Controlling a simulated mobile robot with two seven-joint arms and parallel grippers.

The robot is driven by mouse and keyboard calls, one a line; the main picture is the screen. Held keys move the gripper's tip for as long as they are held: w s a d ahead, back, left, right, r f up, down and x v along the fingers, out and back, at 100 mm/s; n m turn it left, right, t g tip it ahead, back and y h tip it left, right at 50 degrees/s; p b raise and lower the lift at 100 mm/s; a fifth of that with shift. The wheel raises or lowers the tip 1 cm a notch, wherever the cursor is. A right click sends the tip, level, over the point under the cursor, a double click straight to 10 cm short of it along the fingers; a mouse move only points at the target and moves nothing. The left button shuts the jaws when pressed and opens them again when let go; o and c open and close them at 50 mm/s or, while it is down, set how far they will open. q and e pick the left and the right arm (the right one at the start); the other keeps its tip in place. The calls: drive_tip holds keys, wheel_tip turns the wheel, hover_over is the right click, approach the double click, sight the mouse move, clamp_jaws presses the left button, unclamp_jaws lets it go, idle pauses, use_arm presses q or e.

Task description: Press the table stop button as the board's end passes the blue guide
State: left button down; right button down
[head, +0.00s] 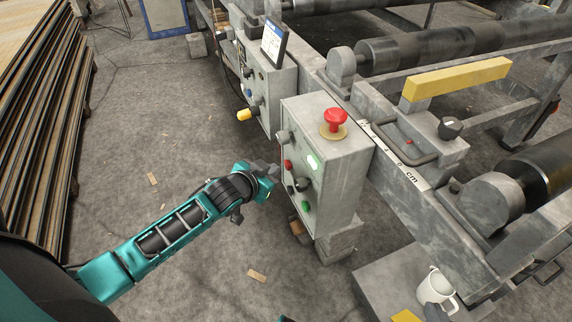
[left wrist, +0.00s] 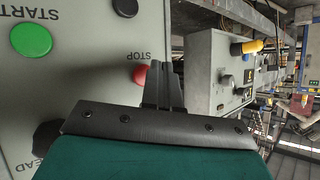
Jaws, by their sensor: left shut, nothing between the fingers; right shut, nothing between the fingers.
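A grey control box (head: 325,140) stands beside the roller table. Its side panel has a red button (head: 288,165), marked STOP in the left wrist view (left wrist: 140,75), and a green START button (left wrist: 31,40). A red mushroom button (head: 335,118) sits on top of the box. My left gripper (head: 274,169) is shut and empty, its fingertips close to the panel beside the STOP button. In the left wrist view the fingers partly cover that button; I cannot tell whether they touch it. I cannot make out a moving board or a blue guide.
A second control box (head: 265,85) with a yellow knob and a screen stands behind. Rollers (head: 430,45), a yellow bar (head: 455,79) and a cm scale (head: 400,160) lie right. A white mug (head: 435,288) is at lower right. Veneer stacks (head: 45,110) stand left; floor between is mostly clear.

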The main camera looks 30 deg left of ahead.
use_arm(q)
drive_tip(key=shift+w, duration=0.1)
idle(0.6)
drive_tip(key=shift+w+d, duration=0.25)
drive_tip(key=shift+d, duration=0.05)
drive_tip(key=shift+w+d, duration=0.3)
drive_tip(key=shift+w, duration=0.1)
idle(0.7)
drive_tip(key=shift+p, duration=0.3)
drive_tip(key=shift+s+a+p, duration=0.55)
drive_tip(key=shift+s+a, duration=0.05)
drive_tip(key=shift+s, duration=0.15)
